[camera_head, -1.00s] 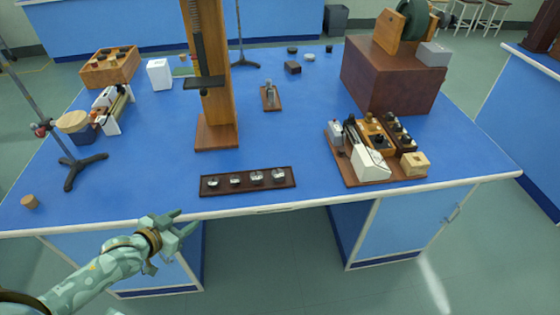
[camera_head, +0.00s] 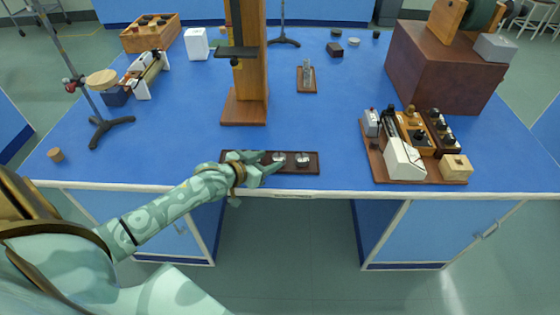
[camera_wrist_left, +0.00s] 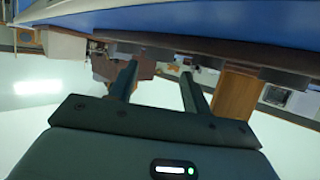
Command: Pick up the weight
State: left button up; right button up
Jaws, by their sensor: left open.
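Small silvery weights sit in a row in a dark brown tray (camera_head: 312,169) at the front edge of the blue bench. Two show clearly, a middle weight (camera_head: 279,158) and a right-hand weight (camera_head: 302,160); my left gripper covers much of the tray's left part. My left gripper (camera_head: 268,165) is open and empty, its fingertips at the tray's front, just left of the middle weight. In the left wrist view its two fingers (camera_wrist_left: 157,76) stand apart below the tray's dark band, with nothing clearly between them. My right gripper is out of view.
A wooden post stand (camera_head: 246,107) rises behind the tray. An instrument board (camera_head: 375,166) stands to the right, a black tripod stand (camera_head: 104,125) and a cork (camera_head: 56,154) to the left. The bench is clear between tray and board.

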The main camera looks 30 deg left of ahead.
aim_at(277, 158)
pick_arm(q)
jog(key=b+x, duration=0.1)
jog(key=x, duration=0.3)
jog(key=shift+d+f+b, duration=0.1)
jog(key=shift+f+b, duration=0.25)
jog(key=shift+r, duration=0.1)
jog(key=c, duration=0.9)
